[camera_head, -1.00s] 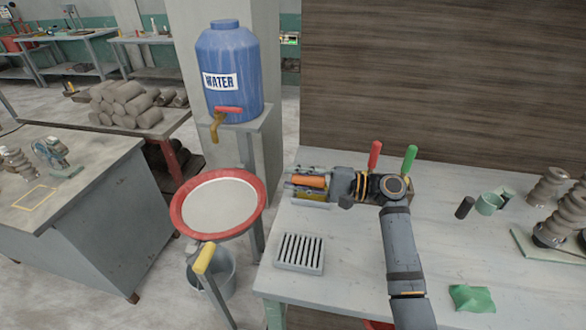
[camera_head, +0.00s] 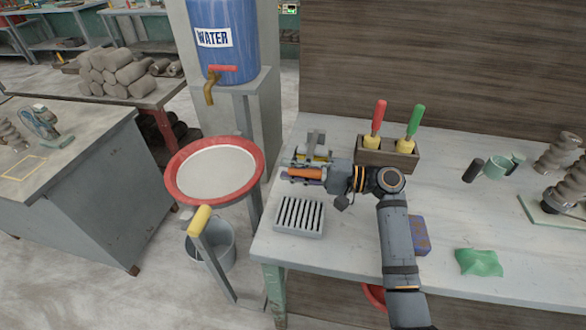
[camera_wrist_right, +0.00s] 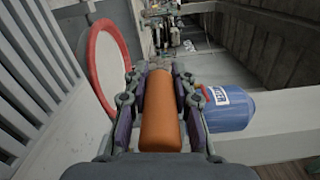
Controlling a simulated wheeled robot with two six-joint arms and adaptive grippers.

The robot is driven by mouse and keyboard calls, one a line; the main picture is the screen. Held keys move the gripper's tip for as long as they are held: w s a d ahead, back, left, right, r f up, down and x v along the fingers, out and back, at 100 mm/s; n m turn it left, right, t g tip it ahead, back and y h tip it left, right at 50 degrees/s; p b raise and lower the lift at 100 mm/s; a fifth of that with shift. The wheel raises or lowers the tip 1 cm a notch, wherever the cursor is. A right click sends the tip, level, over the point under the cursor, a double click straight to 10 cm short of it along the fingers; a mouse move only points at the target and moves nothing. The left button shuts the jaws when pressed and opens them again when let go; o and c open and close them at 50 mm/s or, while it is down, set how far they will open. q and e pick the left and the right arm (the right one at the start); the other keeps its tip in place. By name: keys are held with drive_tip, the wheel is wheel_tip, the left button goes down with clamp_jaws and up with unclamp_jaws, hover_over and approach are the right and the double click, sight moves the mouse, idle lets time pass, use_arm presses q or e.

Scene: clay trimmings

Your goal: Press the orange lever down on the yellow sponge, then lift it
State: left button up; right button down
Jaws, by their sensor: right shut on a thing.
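My right gripper (camera_head: 327,174) reaches left across the table and is shut on the orange lever (camera_head: 306,173). In the right wrist view the orange lever (camera_wrist_right: 160,112) lies lengthwise between the two fingers. The yellow sponge (camera_head: 319,157) shows only in part, just behind the lever, among the grey metal parts of the press (camera_head: 316,140). The gripper and metal parts hide much of it, and I cannot tell whether anything presses on it. My left gripper is not in view.
A slotted grey tray (camera_head: 300,216) lies in front of the press. A wooden box (camera_head: 385,155) with red- and green-handled tools stands behind my right arm. A blue block (camera_head: 420,235) and green cloth (camera_head: 479,262) lie to the right. A red-rimmed basin (camera_head: 173,193) stands left.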

drive_tip(key=shift+f, duration=0.1)
drive_tip(key=c, duration=1.1)
unclamp_jaws()
drive_tip(key=d, duration=0.4)
drive_tip(key=s+d, duration=0.1)
drive_tip(key=d, duration=0.3)
drive_tip(key=s+d, duration=0.1)
drive_tip(key=d, duration=0.3)
drive_tip(key=shift+s, duration=0.1)
drive_tip(key=shift+a, duration=0.1)
